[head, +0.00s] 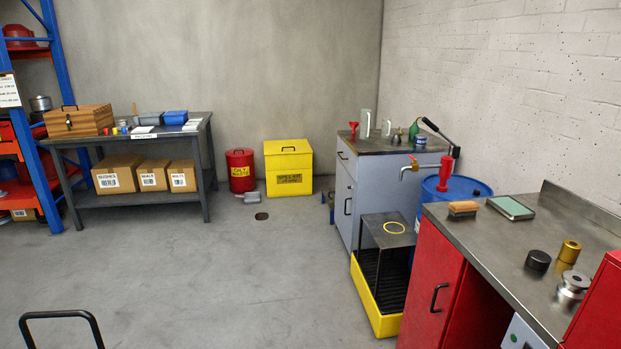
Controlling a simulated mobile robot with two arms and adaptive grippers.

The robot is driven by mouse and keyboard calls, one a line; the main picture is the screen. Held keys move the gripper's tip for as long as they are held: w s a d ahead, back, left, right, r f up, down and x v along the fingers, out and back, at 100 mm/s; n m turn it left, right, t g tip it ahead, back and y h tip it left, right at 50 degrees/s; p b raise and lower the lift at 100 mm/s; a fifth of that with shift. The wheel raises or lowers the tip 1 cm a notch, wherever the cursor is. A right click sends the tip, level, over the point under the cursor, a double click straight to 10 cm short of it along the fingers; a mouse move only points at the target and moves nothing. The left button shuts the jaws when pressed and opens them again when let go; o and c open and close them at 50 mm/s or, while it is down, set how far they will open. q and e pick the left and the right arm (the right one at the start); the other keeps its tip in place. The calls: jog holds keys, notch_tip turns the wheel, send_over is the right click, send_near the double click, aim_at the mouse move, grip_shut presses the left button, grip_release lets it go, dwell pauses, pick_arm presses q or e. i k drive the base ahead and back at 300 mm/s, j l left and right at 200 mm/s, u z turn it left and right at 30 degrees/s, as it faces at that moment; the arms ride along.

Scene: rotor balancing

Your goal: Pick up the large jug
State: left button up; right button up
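Two pale, jug-like containers stand on top of the grey cabinet against the right wall. The taller one, which looks like the large jug (366,123), is on the left, and a smaller one (387,128) is just to its right. Both are small in the view, so details such as handles or spouts are hard to make out. Neither of my grippers is in view.
The grey cabinet (346,190) also holds a red funnel and a green oil can (414,130). A blue drum (457,186) and a yellow spill tray (365,296) stand before it. A red workbench (432,283) is at right. Open floor (220,270) lies left.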

aim_at(366, 116)
jog(key=i, duration=3.85)
jog(key=i+j+z, duration=0.2)
jog(key=i, duration=0.4)
jog(key=i+z, duration=0.25)
jog(key=i, duration=0.4)
jog(key=j, duration=0.05)
